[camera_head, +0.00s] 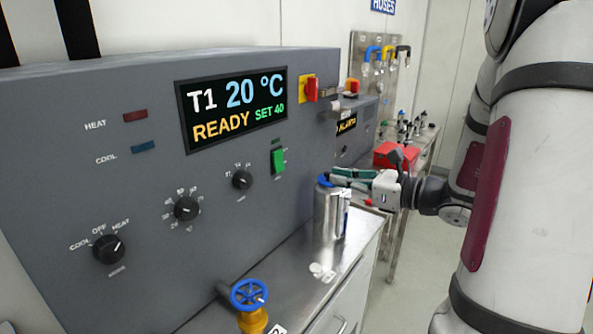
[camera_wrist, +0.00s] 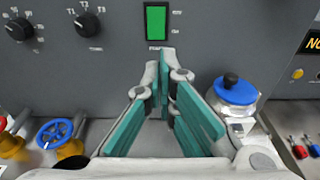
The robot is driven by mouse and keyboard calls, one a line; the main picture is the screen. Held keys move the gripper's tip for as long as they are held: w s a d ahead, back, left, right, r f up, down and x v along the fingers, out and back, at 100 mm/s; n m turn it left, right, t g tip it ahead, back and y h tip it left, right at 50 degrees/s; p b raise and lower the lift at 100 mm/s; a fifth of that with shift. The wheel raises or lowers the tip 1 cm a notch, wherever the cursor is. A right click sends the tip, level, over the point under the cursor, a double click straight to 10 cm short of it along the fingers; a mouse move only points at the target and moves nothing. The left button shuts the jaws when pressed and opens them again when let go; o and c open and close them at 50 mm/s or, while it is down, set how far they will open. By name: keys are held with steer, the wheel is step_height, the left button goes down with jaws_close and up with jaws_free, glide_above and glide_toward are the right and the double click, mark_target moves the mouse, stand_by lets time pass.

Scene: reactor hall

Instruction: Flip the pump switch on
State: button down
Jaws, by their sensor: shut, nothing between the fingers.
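The pump switch (camera_head: 278,160) is a green rocker on the grey control panel (camera_head: 90,185). In the wrist view the switch (camera_wrist: 156,22) is at the top centre, with small labels to its right and one below that is hard to read. A small dark green indicator (camera_head: 276,141) sits above it in the head view. My gripper (camera_head: 333,176) has teal finger pads and points at the panel, lower than the switch and to its right. In the wrist view my gripper (camera_wrist: 167,62) shows its fingertips together, empty, below the switch and apart from it.
A metal vessel with a blue cap (camera_wrist: 235,87) stands close right of my fingers. A blue valve wheel (camera_head: 249,293) is at the front of the steel worktop (camera_head: 300,270). Dark knobs (camera_head: 186,208) and a red-yellow switch (camera_head: 310,88) are on the panel. A red box (camera_head: 394,154) lies beyond.

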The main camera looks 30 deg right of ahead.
mark_target(282, 167)
steer(key=p+x, duration=0.1)
steer(key=x, duration=1.3)
steer(key=shift+a, duration=0.1)
